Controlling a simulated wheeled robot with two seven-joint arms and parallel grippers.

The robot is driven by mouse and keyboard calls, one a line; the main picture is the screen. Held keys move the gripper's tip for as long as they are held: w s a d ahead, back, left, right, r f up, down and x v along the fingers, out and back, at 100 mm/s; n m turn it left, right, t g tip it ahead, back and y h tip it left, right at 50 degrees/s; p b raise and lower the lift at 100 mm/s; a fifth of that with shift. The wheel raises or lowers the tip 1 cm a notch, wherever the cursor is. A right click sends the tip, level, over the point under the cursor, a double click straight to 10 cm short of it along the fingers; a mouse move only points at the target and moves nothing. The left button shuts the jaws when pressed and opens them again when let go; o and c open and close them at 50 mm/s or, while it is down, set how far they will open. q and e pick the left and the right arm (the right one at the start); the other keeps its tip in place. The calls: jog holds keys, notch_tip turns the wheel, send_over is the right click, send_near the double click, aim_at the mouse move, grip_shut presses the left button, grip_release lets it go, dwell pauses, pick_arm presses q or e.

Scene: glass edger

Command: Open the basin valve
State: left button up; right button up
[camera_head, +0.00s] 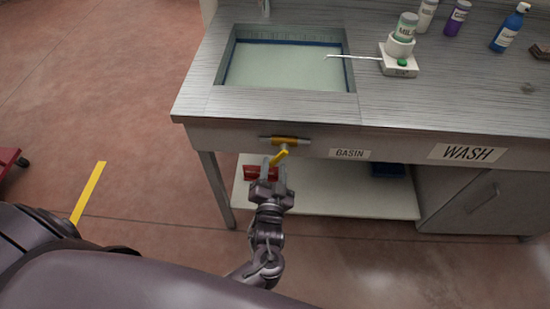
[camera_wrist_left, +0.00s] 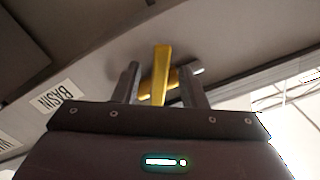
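The basin valve (camera_head: 285,141) is a yellow fitting on the front apron of the steel bench, below the basin and left of the label reading BASIN. Its yellow lever (camera_head: 279,157) slants out and down toward my left gripper (camera_head: 272,172). In the left wrist view, the lever (camera_wrist_left: 161,72) stands between the two fingers of my left gripper (camera_wrist_left: 162,85), with a visible gap on each side. The fingers are open. My right gripper is in neither view.
The basin (camera_head: 285,65) is sunk in the bench top and holds pale liquid. A lower shelf (camera_head: 330,200) with a red item (camera_head: 262,172) lies beneath. A WASH label (camera_head: 468,152) is farther right.

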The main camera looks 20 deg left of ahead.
aim_at(274, 163)
pick_arm(q)
jog(key=shift+v, duration=1.55)
